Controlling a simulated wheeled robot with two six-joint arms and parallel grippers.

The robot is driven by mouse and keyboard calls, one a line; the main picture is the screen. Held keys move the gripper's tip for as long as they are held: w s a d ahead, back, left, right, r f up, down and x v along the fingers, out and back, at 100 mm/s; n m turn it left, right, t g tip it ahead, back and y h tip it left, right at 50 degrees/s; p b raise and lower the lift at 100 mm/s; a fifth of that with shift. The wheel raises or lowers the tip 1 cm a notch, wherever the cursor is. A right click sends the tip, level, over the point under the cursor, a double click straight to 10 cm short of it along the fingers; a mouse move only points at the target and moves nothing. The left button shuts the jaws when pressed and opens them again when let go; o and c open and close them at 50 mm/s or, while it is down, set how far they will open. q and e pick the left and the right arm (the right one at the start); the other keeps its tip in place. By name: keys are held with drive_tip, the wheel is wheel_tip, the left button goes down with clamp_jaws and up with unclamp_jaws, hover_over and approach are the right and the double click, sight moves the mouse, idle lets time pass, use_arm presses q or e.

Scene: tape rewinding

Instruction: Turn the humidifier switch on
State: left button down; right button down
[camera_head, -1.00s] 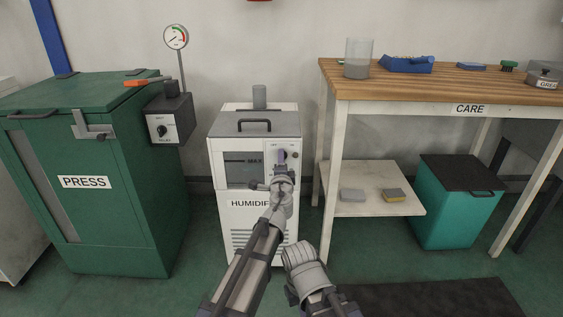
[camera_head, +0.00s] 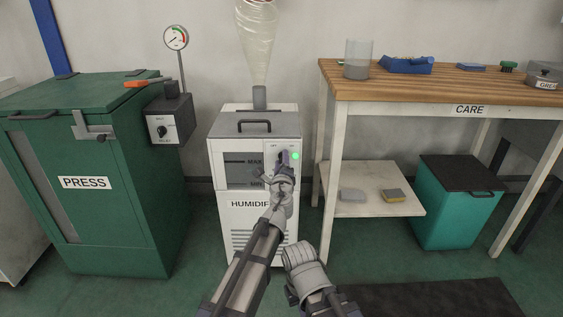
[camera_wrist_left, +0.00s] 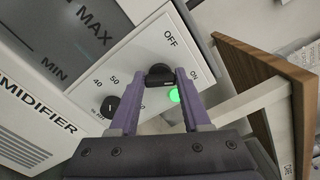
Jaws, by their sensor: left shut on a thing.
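The white humidifier (camera_head: 230,213) stands against the wall, with mist rising from its top spout. Its black switch knob (camera_wrist_left: 159,74) sits on the control panel between the OFF and ON marks in the left wrist view. A green lamp (camera_head: 296,156) is lit beside the switch, and it also shows in the left wrist view (camera_wrist_left: 174,95). My left gripper (camera_head: 281,160) is at the panel, its two purple fingers shut on the switch knob. My right gripper's fingers are not in view; only part of my right arm shows low in the middle.
A green press (camera_head: 125,215) with a gauge (camera_head: 176,38) stands on the left. A wooden-topped care table (camera_head: 440,85) stands on the right, with a teal bin (camera_head: 455,213) under it. A second dial (camera_wrist_left: 111,104) sits near the switch.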

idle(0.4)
use_arm(q)
drive_tip(key=shift+c, duration=1.8)
unclamp_jaws()
drive_tip(key=s, duration=0.8)
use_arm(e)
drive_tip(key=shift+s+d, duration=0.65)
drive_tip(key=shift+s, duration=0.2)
